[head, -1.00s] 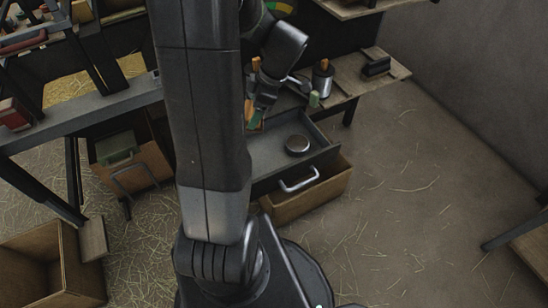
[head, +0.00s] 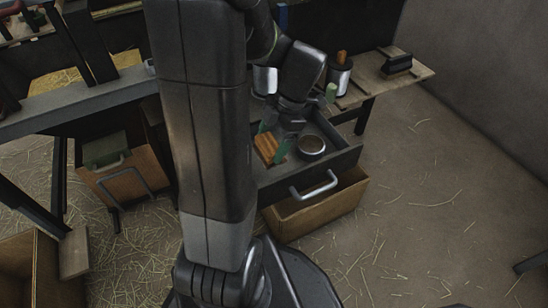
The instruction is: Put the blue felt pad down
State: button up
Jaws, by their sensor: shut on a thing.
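My gripper (head: 273,142) is over the left part of an open grey drawer (head: 345,160), pointing down. Its greenish fingertips are shut on a ridged orange-brown block (head: 268,148). Whether the block touches the drawer floor I cannot tell. No blue felt pad can be made out in or near the gripper. A round metal tin (head: 311,146) stands in the drawer just right of the block. My arm hides the drawer's left end.
A bench (head: 410,78) behind holds a metal canister (head: 340,78), a green cylinder (head: 331,92) and a dark block (head: 397,64). A wooden crate (head: 45,245) stands at left.

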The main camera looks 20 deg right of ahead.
jog(key=shift+f+b, duration=0.95)
jog(key=shift+f, duration=1.75)
jog(key=shift+f, duration=0.2)
jog(key=o, duration=0.9)
jog(key=shift+r, duration=0.1)
jog(key=p+v, duration=0.4)
jog(key=v, duration=0.8)
jog(key=shift+r, duration=0.15)
